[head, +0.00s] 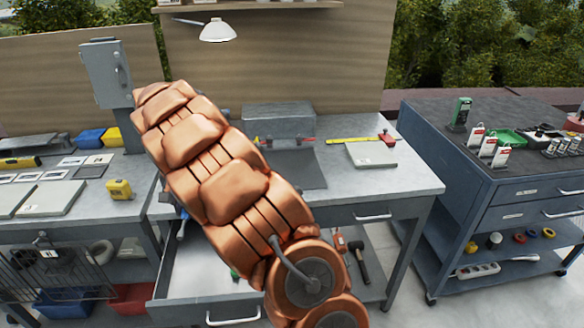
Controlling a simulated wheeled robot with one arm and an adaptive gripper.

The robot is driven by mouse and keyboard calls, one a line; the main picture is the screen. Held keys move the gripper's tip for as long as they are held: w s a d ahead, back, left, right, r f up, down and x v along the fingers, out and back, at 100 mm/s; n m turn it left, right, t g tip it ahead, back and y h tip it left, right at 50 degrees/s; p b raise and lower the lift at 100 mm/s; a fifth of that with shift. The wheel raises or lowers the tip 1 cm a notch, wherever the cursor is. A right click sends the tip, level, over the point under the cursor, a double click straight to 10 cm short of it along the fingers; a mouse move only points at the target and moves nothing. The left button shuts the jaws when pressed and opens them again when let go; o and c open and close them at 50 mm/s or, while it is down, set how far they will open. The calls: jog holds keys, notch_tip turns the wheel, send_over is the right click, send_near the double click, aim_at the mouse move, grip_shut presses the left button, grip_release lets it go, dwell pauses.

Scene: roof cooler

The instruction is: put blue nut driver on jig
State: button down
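My copper-coloured arm crosses the middle of the view and hides part of the bench and of the open drawer. My gripper does not show. A small blue object (183,221) shows at the left rear of the open drawer (210,308), beside my arm. It may be the blue nut driver, but it is too small and too covered to be sure. I cannot tell which thing is the jig; a pale grey plate (372,155) lies on the right part of the middle bench (400,180).
A grey box (280,121) stands at the bench's back. A yellow strip (348,141) and a red-handled tool (388,138) lie nearby. A yellow tape measure (120,189) sits on the left bench. A dark cart (440,155) with instruments stands right, past a floor gap.

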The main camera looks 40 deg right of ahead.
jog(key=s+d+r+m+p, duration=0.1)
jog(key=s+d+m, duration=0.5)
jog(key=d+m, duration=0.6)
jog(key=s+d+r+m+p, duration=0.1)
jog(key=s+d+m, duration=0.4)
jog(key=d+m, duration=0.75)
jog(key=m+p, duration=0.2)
jog(key=p, duration=0.3)
send_over(296, 176)
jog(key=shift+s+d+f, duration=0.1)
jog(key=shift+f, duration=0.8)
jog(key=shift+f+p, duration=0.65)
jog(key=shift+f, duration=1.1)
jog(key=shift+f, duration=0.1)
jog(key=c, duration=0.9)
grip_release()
